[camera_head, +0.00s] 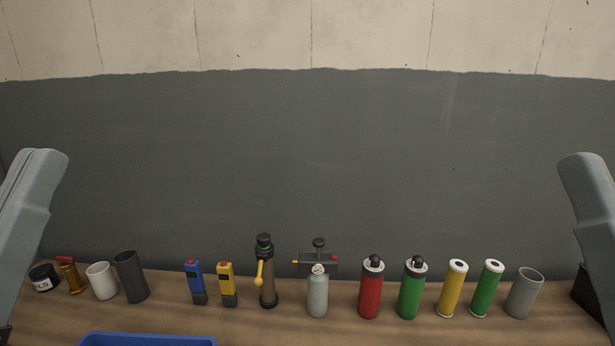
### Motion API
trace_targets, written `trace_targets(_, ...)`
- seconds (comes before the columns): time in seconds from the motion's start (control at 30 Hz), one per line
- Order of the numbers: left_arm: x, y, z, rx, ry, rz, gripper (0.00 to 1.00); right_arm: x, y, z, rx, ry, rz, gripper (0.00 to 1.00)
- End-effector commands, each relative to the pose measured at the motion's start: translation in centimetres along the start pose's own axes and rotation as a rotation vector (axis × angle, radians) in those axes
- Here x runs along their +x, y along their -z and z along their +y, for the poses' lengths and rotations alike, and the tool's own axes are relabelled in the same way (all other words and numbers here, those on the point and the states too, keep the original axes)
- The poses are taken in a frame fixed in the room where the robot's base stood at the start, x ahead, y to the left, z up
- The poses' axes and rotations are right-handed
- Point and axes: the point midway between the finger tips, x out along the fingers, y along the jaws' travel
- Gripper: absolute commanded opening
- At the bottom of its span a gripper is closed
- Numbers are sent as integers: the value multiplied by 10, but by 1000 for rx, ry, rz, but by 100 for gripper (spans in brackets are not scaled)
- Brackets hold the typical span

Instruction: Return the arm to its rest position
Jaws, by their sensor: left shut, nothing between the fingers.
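A grey link of my left arm (32,205) stands at the left edge and slants down out of the frame. A matching grey link of my right arm (590,200) stands at the right edge. Both arms are above the table (400,332), apart from the row of objects on it. No fingers of either gripper can be made out; the lower ends of both arms are cut off by the frame.
A row of objects runs along the table's back: a dark jar (43,278), cups, blue and yellow devices (227,285), a black pump with yellow lever (265,275), a grey bottle (318,295), red (371,290) and green cylinders (411,292). A blue tray (147,339) lies in front.

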Motion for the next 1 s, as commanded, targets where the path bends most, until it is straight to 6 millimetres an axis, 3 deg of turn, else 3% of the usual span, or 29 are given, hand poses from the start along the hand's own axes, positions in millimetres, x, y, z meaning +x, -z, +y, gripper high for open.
trace_targets(0.03, 34, 32, 0, 0, 2, 5, 0, 33, 29, 1, -4, -3, 0, 94)
trace_targets(0.27, 103, 96, -1, 0, 3, 5, 0, 103, 92, 2, -8, -5, -2, 94)
trace_targets(0.63, 236, 219, -3, 0, 4, 5, 0, 236, 214, 2, -11, -6, -3, 94)
trace_targets(0.8, 268, 249, -3, 0, 4, 4, 0, 269, 244, 2, -11, -6, -3, 94)
trace_targets(1.0, 272, 252, -3, 0, 4, 4, 0, 273, 247, 2, -12, -7, -3, 94)
